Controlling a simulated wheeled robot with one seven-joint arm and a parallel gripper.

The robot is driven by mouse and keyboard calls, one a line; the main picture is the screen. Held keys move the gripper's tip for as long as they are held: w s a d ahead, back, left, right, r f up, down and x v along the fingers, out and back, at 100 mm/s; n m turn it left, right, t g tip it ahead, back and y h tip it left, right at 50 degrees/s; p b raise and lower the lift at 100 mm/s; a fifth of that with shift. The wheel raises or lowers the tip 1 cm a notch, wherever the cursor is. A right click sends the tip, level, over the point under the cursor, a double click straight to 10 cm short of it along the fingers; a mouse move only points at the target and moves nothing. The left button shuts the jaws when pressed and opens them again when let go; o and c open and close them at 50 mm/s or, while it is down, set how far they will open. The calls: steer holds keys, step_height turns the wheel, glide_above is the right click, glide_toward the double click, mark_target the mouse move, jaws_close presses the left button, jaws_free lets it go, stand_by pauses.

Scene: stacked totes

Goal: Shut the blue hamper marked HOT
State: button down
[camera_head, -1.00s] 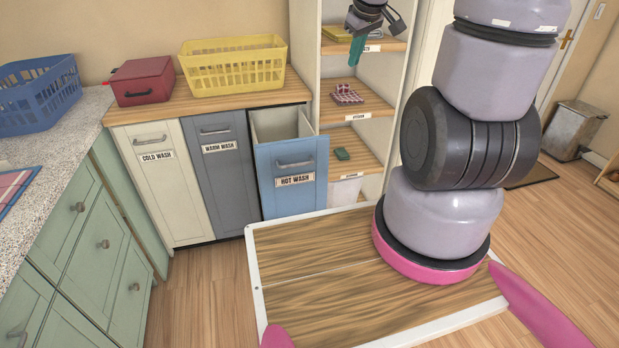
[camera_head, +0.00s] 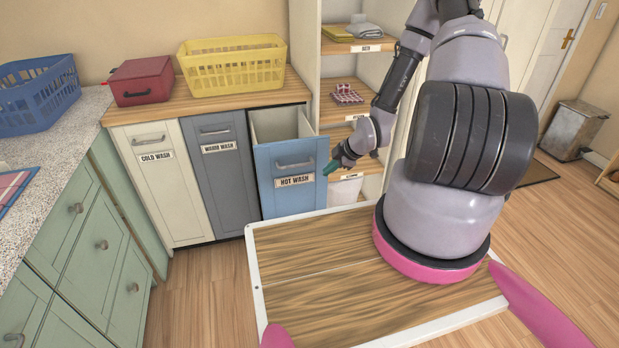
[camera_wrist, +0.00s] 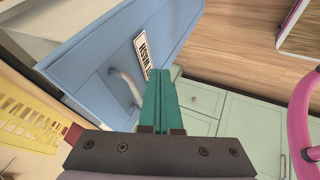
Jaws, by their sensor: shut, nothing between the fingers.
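The blue hamper (camera_head: 290,191), labelled HOT WASH, is tilted open at the right end of the counter. Its top leans out and the pale inside shows above the blue front. Its front also fills much of the wrist view (camera_wrist: 100,62), with the grey bar handle (camera_wrist: 127,88) and the label. My gripper (camera_head: 329,168) is beside the right edge of the hamper front, near handle height. Its teal fingers (camera_wrist: 158,95) are shut and empty, in front of the hamper face in the wrist view. I cannot tell whether they touch it.
The grey WARM WASH hamper (camera_head: 221,175) and cream COLD WASH hamper (camera_head: 161,187) stand closed to the left. A yellow basket (camera_head: 232,69) and red box (camera_head: 142,81) sit on the counter. Open shelves (camera_head: 345,108) stand right behind my arm. Floor before the hampers is partly clear.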

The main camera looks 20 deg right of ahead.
mark_target(310, 178)
steer(key=x, duration=0.4)
steer(key=w+x, duration=0.1)
steer(key=x, duration=0.3)
steer(key=w+r+x, duration=0.1)
steer(key=x, duration=0.3)
steer(key=shift+w, duration=0.5)
steer(key=shift+w, duration=0.1)
